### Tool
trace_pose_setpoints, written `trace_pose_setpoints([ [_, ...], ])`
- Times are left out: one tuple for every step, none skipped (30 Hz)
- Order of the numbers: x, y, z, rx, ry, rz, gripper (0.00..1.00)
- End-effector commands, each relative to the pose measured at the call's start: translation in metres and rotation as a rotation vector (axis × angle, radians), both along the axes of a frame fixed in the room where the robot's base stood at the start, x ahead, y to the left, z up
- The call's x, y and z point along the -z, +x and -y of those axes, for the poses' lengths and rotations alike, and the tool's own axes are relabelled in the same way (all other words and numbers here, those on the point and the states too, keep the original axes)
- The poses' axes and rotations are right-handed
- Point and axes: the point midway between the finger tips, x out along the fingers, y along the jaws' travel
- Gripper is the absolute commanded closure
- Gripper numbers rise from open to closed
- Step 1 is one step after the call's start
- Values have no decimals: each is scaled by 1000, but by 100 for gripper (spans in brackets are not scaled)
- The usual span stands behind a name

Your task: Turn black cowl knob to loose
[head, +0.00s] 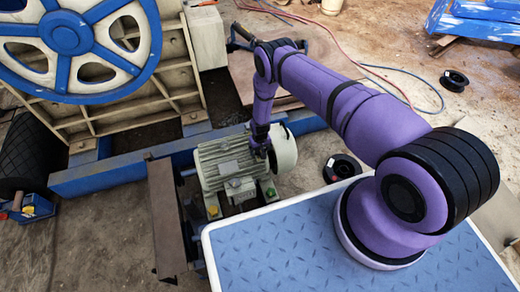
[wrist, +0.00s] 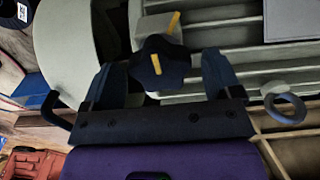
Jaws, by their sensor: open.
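The black cowl knob (wrist: 172,72) has a lobed shape and a yellow stripe on its face. A second yellow mark (wrist: 173,22) shows just above it. My open gripper (wrist: 158,64) has one finger on each side of the knob in the wrist view, with a visible gap on both sides. In the head view my gripper (head: 260,148) points down at the grey-green motor (head: 220,168), near its pale round end cowl (head: 286,150). The knob is hidden there behind my gripper and arm.
The motor's ribbed housing (wrist: 225,38) and a metal lifting ring (wrist: 284,107) lie right of the fingers. A blue frame beam (head: 110,178) and the crusher's large blue-and-cream wheel (head: 80,40) stand left. A black spool (head: 341,167) lies on the floor.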

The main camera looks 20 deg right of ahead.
Motion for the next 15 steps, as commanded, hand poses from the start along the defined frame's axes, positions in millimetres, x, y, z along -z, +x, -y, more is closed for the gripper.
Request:
trace_pose_setpoints([
  [0,0,0,0,0,0,16],
  [0,0,0,0,0,0,16],
  [0,0,0,0,0,0,16],
  [0,0,0,0,0,0,16],
  [0,0,0,0,0,0,16],
  [0,0,0,0,0,0,16],
  [0,0,0,0,0,0,23],
  [0,0,0,0,0,0,30],
  [0,0,0,0,0,0,39],
  [0,0,0,0,0,0,46],
  [0,0,0,0,0,0,52],
  [0,0,0,0,0,0,62],
  [0,0,0,0,0,0,65],
  [0,0,0,0,0,0,65],
  [0,0,0,0,0,0,65],
])
